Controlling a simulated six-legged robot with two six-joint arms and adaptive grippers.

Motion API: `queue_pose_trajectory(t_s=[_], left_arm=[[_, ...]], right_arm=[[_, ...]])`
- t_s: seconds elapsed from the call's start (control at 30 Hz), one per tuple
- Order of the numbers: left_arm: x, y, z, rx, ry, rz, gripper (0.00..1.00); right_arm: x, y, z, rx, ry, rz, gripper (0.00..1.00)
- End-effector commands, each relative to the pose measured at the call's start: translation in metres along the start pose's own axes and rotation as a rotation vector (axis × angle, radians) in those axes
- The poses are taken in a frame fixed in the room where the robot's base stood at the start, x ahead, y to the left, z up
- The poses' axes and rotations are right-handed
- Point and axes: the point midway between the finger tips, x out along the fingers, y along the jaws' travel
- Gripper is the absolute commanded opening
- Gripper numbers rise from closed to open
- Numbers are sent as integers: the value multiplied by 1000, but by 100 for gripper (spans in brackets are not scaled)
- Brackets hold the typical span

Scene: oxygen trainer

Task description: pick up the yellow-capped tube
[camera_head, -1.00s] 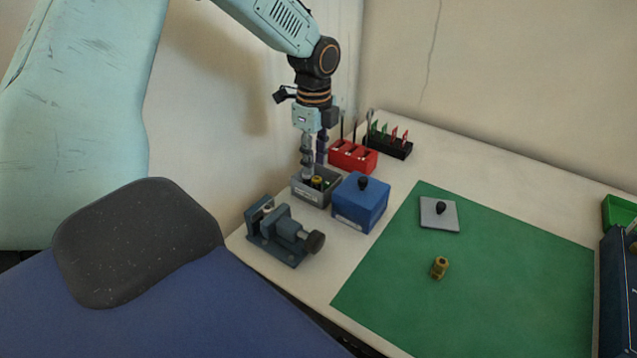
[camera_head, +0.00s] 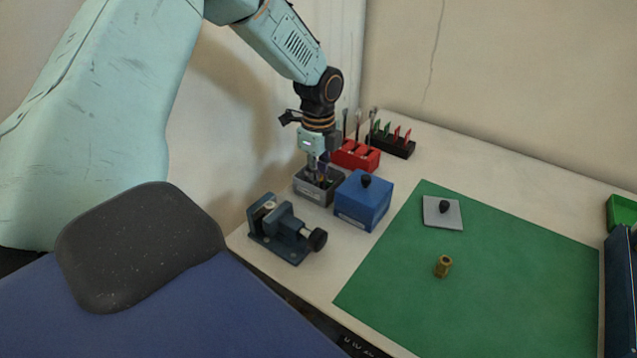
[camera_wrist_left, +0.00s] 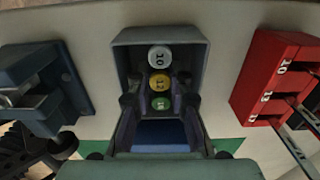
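The yellow-capped tube (camera_wrist_left: 159,83) stands in a grey box (camera_head: 304,191), between a white-capped tube (camera_wrist_left: 160,57) and a green-capped tube (camera_wrist_left: 161,103). The grey box's rim also shows in the left wrist view (camera_wrist_left: 160,34). My left gripper (camera_head: 319,174) points down into the box. In the left wrist view its fingers (camera_wrist_left: 160,101) are apart, one on each side of the row of caps near the yellow and green ones. I cannot tell whether they touch a tube. In the head view the fingers mostly hide the tubes. My right gripper is out of view.
A blue box with a black knob (camera_head: 362,202) stands close to the right of the grey box. A vise (camera_head: 285,232) stands in front. A red tool holder (camera_head: 356,155) and a black rack (camera_head: 393,144) are behind. A green mat (camera_head: 510,275) holds a brass part (camera_head: 443,266).

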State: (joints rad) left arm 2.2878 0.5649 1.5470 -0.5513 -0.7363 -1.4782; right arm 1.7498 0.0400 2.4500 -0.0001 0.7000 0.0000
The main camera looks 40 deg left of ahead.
Motion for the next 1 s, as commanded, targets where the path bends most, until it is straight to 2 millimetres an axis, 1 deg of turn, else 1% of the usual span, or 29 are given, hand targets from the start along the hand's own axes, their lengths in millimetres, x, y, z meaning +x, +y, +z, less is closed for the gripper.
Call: queue_pose_trajectory(t_s=[0.03, 0.1, 0.37, 0.47, 0.7, 0.8, 0.9, 1.0], left_arm=[[0, 0, 0, 0, 0, 1, 4], [1, 0, 0, 0, 0, 1, 0], [-2, 0, 0, 0, 0, 0, 0], [-14, 0, 0, 0, 0, -1, 0], [-61, -1, 0, 0, 1, -4, 0], [-78, -1, 0, 0, 1, -3, 0], [-90, -1, 0, 0, 0, -2, 0], [-97, 0, 0, -1, 0, 1, 0]], right_arm=[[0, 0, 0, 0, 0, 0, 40], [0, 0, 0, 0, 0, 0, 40], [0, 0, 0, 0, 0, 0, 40], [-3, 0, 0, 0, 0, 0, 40], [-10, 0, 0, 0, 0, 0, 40], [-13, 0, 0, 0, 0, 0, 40], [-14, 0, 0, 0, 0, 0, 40], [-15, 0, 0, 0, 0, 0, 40]])
